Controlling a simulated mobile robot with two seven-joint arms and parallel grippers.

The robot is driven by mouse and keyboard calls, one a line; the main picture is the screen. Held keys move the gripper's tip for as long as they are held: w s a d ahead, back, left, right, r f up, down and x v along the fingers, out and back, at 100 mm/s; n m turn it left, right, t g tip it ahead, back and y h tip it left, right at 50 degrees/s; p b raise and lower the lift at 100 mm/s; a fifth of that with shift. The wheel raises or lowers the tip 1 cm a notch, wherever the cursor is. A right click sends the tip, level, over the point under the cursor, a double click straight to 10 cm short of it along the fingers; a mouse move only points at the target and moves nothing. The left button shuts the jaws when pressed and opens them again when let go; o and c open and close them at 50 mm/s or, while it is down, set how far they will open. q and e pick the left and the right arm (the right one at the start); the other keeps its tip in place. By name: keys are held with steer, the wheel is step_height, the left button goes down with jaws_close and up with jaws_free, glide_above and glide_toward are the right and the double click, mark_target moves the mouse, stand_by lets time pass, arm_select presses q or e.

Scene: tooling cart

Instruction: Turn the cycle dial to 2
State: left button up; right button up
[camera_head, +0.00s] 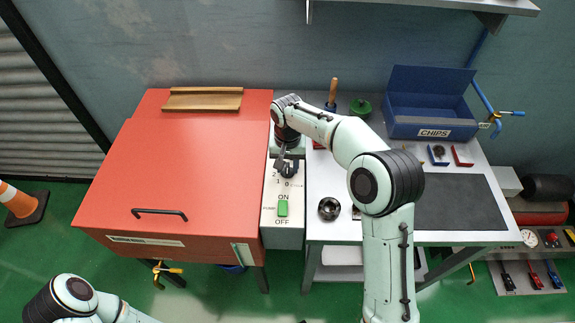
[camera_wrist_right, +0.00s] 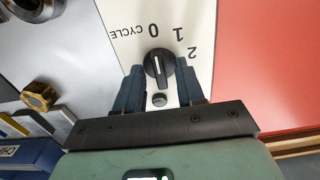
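The black cycle dial (camera_wrist_right: 158,67) sits on a pale control panel (camera_head: 270,228), with 0, 1 and 2 printed around it. In the right wrist view its white line points roughly toward the 0. It also shows small in the head view (camera_head: 288,171). My right gripper (camera_wrist_right: 160,80) is open, with one blue-grey finger on each side of the dial. Gaps show between the fingers and the knob; whether the fingers reach down to its height I cannot tell. My left arm shows at the lower left of the head view; its gripper is out of frame.
A big red cabinet (camera_head: 180,180) stands left of the panel.

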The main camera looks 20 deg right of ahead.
steer(key=shift+f, duration=0.1)
jaws_close()
stand_by(0.3)
steer(key=m, duration=0.4)
steer(key=shift+p, duration=0.3)
steer(key=m, duration=0.4)
steer(key=shift+m+p, duration=0.3)
steer(key=m, duration=0.3)
steer(key=shift+p, duration=0.3)
arm_select(q)
steer(key=shift+w+r, duration=0.55)
steer(key=shift+r, duration=0.25)
steer(key=shift+w+r, duration=0.55)
steer(key=shift+r, duration=0.2)
arm_select(e)
steer(key=shift+m, duration=2)
arm_select(q)
steer(key=shift+p, duration=0.3)
